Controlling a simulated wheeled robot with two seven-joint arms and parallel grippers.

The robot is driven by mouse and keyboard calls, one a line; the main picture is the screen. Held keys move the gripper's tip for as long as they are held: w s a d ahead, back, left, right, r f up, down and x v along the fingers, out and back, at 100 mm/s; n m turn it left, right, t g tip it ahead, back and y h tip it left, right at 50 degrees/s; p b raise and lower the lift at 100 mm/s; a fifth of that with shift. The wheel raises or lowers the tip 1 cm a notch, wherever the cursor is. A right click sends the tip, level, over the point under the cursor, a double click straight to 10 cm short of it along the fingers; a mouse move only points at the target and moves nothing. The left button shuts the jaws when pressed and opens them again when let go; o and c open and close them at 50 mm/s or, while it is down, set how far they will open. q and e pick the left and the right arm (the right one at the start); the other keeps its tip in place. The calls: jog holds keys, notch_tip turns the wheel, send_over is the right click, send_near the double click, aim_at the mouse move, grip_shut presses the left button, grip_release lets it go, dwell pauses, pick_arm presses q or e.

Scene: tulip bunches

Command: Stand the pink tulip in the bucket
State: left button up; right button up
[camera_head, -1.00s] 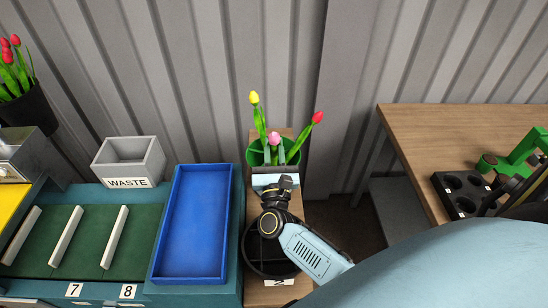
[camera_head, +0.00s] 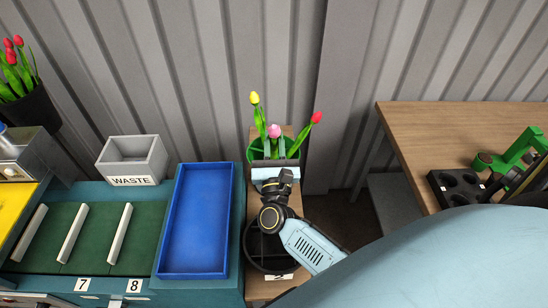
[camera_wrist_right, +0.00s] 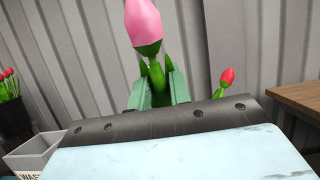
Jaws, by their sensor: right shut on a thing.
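The pink tulip (camera_head: 274,131) stands upright, its bloom above my right gripper (camera_head: 274,155). My right gripper is shut on its green stem; in the right wrist view the pink bloom (camera_wrist_right: 143,24) rises above the two fingers (camera_wrist_right: 158,88). The green bucket (camera_head: 255,153) stands behind the gripper, with a yellow tulip (camera_head: 255,98) and a red tulip (camera_head: 316,118) leaning out of it. The pink tulip's lower stem is hidden by my gripper, so I cannot tell how deep it sits. My left gripper is not in view.
A black bucket (camera_head: 256,258) stands in front of the green one, partly under my right arm. A blue tray (camera_head: 197,220) and grey waste bin (camera_head: 132,160) lie left. A wooden table (camera_head: 425,135) stands right. A corrugated wall is behind.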

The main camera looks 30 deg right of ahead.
aim_at(274, 134)
jog(key=shift+s+a+r+p, duration=0.1)
jog(key=shift+s+r+p, duration=0.05)
jog(key=shift+r+p, duration=0.85)
jog(key=shift+s+a+r+p, duration=0.1)
jog(key=shift+r+p, duration=0.55)
jog(key=shift+r, duration=0.65)
jog(key=shift+s+a+r+p, duration=0.1)
jog(key=shift+s+r+p, duration=0.05)
jog(key=shift+r+p, duration=0.85)
jog(key=shift+r, duration=0.1)
